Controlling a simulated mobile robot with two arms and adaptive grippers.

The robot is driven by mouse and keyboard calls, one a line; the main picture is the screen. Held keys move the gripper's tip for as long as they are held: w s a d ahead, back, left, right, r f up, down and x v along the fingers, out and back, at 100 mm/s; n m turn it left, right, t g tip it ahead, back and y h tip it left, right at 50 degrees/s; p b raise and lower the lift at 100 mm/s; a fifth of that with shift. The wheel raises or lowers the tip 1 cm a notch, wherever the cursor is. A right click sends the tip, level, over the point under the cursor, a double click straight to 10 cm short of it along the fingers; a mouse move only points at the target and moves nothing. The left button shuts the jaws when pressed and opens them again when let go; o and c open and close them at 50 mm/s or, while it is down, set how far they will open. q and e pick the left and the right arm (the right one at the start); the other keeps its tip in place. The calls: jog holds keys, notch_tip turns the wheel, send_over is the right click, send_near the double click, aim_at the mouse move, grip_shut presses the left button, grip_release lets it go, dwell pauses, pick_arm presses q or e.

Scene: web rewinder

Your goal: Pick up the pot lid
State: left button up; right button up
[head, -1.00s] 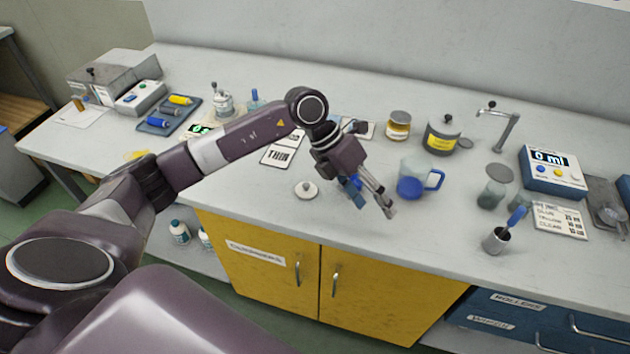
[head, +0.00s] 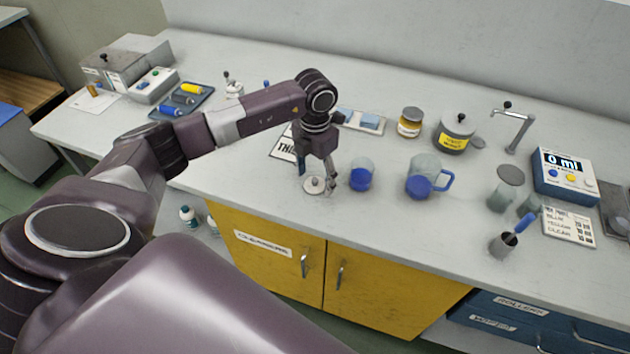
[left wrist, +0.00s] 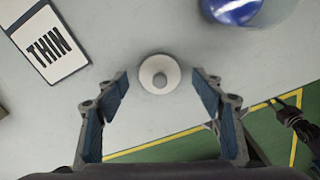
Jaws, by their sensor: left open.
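The pot lid is a small pale round disc with a knob (head: 314,185), lying flat on the grey worktop near its front edge. In the left wrist view the lid (left wrist: 159,76) lies centred just beyond and between the fingertips. My left gripper (head: 317,188) points down over the lid, its fingers apart on either side of it. In the left wrist view the left gripper (left wrist: 160,88) is open and empty. A dark finger-like shape at the right of the left wrist view looks like my right gripper (left wrist: 287,110); its jaws are unclear.
A clear beaker of blue liquid (head: 361,175) stands close right of the gripper, with a blue-filled jug (head: 423,177) farther right. A THIN label card (head: 284,148) lies behind left. A grey pot (head: 454,133) stands at the back. The front edge is near.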

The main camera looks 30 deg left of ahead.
pick_arm(q)
jog(key=shift+f, duration=0.3)
jog(key=c, duration=0.9)
jog(key=shift+o, duration=0.2)
jog(key=shift+r, duration=0.15)
